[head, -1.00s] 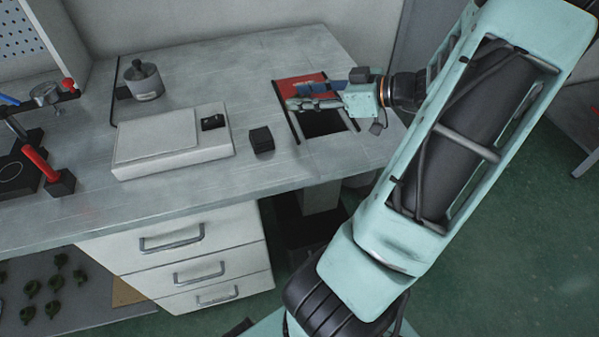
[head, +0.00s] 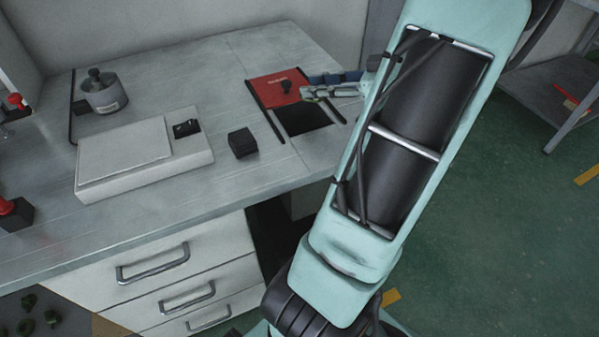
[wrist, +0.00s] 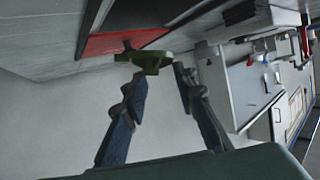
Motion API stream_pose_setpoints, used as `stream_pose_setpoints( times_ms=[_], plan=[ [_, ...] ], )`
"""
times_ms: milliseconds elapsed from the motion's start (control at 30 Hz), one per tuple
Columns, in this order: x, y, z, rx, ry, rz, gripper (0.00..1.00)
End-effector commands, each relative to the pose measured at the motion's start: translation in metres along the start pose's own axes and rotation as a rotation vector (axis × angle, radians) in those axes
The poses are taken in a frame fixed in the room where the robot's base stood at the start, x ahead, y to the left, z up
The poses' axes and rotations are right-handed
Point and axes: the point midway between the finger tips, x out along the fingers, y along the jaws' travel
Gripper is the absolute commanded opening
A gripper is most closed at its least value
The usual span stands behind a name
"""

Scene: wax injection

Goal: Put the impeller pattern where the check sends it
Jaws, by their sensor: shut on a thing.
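My gripper (head: 308,90) is above the right side of the bench, just right of the red sliding lid (head: 268,88) and its dark knob (head: 286,87). The dark opening (head: 306,119) lies in front of the lid between two black rails. In the wrist view my gripper (wrist: 160,82) is shut on the green impeller pattern (wrist: 153,62) at its fingertips. The red lid (wrist: 103,45) shows behind the pattern there. In the head view the pattern is small and mostly hidden by the fingers.
A white scale (head: 190,158) with a small dark display stands on the bench. A black block (head: 242,143) sits between scale and opening. A grey lidded pot (head: 104,92) is at the back left. Green pieces (head: 26,302) lie low at the left.

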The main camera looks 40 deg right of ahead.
Motion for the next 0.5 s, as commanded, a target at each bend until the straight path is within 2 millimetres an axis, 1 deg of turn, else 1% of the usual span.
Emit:
stream_pose_setpoints(
  times_ms=[133,400,433,500],
  plan=[
    [0.0029,-0.0002,0.0071,0.001,0.001,-0.001,0.03],
    [0.0032,-0.0001,0.0079,0.0,0.0,0.0,0.03],
    [0.0032,-0.0001,0.0079,0.0,0.0,0.0,0.28],
    [0.0032,-0.0001,0.0078,0.0,0.0,0.0,0.36]
  ],
)
